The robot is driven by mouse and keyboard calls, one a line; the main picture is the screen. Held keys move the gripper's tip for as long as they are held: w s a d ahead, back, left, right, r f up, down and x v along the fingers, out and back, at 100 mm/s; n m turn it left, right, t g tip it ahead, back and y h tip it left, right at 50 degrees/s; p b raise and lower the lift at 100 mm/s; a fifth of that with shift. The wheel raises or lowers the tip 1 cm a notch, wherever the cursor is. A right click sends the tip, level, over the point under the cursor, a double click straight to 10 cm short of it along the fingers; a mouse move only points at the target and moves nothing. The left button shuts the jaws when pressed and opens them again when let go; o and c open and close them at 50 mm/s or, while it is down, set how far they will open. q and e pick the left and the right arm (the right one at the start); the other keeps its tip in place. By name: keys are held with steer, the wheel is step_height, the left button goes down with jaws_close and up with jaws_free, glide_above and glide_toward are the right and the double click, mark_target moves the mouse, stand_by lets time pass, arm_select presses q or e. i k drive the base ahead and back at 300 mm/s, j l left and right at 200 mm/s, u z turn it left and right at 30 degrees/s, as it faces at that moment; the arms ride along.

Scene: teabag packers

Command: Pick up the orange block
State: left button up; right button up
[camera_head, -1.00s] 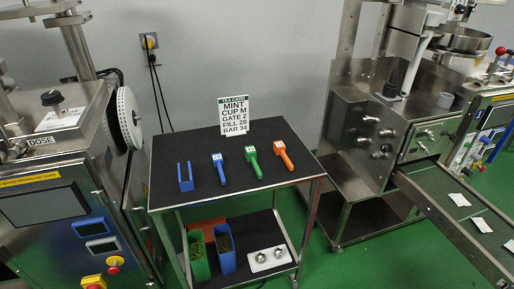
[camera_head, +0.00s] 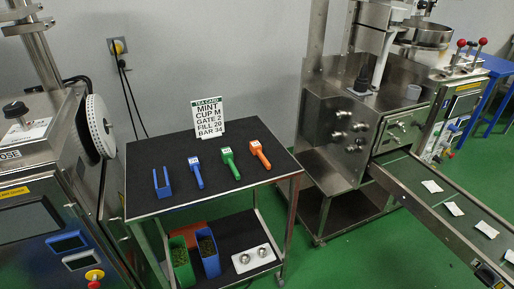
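An orange block with a handle-like shape and a small white label (camera_head: 260,154) lies on the black top of the cart (camera_head: 225,192), at the right end of a row. To its left are a similar green block (camera_head: 230,163) and a blue one (camera_head: 196,174). A blue two-pronged piece (camera_head: 162,183) stands farther left. Neither of my grippers shows in the head view.
A tea card (camera_head: 208,116) stands at the back of the cart. The lower shelf holds a green bin (camera_head: 181,264), a blue bin (camera_head: 208,254) and a white plate with two round metal pieces (camera_head: 253,257). Steel machines flank the cart; a conveyor (camera_head: 440,209) extends at right.

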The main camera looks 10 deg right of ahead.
mark_target(255, 147)
steer(key=u, duration=1.65)
steer(key=z, duration=1.9)
steer(key=i+l+u, duration=0.15)
steer(key=u, duration=0.2)
steer(key=i+l+u, duration=0.1)
steer(key=l+u, duration=0.45)
steer(key=u, duration=0.2)
steer(key=i+l+u, duration=0.15)
steer(key=l, duration=0.4)
steer(key=l+u, duration=0.1)
steer(key=l, duration=0.45)
